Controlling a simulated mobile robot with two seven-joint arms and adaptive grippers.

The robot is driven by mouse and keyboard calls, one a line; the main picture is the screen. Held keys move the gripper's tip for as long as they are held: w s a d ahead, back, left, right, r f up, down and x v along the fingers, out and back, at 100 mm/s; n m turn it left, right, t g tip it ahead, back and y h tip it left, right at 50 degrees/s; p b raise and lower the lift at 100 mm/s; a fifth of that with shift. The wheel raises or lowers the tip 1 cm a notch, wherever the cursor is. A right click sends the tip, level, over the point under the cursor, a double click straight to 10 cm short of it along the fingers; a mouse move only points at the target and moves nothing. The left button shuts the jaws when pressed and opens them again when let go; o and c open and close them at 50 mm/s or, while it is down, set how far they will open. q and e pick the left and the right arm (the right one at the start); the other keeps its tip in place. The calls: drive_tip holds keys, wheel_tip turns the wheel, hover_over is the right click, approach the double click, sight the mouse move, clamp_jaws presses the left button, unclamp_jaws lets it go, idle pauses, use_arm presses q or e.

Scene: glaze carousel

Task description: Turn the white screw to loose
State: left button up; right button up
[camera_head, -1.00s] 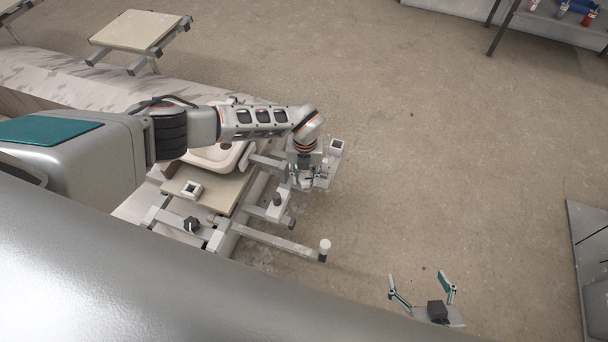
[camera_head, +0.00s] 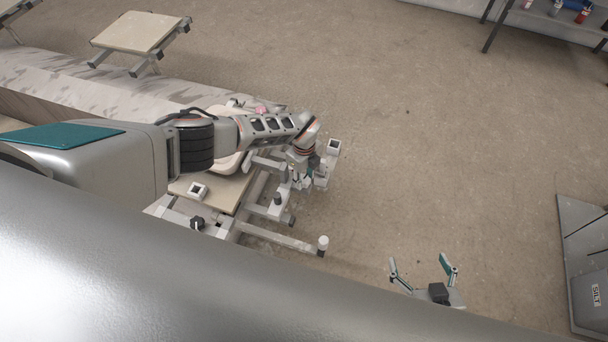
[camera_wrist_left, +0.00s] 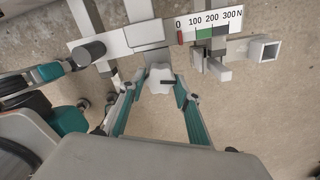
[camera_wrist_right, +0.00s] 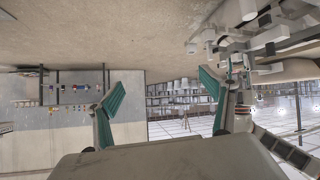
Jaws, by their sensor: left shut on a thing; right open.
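The white screw (camera_wrist_left: 160,79) shows in the left wrist view as a pale knob with a dark mark on its right side. My left gripper (camera_wrist_left: 159,82) is shut on it, with one teal finger on each side. In the head view my left gripper (camera_head: 301,180) is at the front of the metal frame and hides the screw. My right gripper (camera_head: 420,266) is open and empty over bare floor at the lower right. Its two spread teal fingers also show in the right wrist view (camera_wrist_right: 162,95).
A force scale (camera_wrist_left: 210,22) marked 0 to 300 N sits behind the screw. A square tube end (camera_wrist_left: 264,50) is to its right, a dark round knob (camera_wrist_left: 91,52) to its left. A white-capped post (camera_head: 323,243) sticks out near my left gripper. Open floor lies right.

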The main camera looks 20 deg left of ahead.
sight(304, 179)
use_arm(q)
drive_tip(key=shift+n+p, duration=0.5)
drive_tip(key=shift+n, duration=0.7)
drive_tip(key=o, duration=1.1)
drive_tip(key=shift+w+r, duration=0.15)
drive_tip(key=shift+r, duration=0.55)
wheel_tip(304, 179, up, 11)
drive_tip(key=shift+f, duration=0.2)
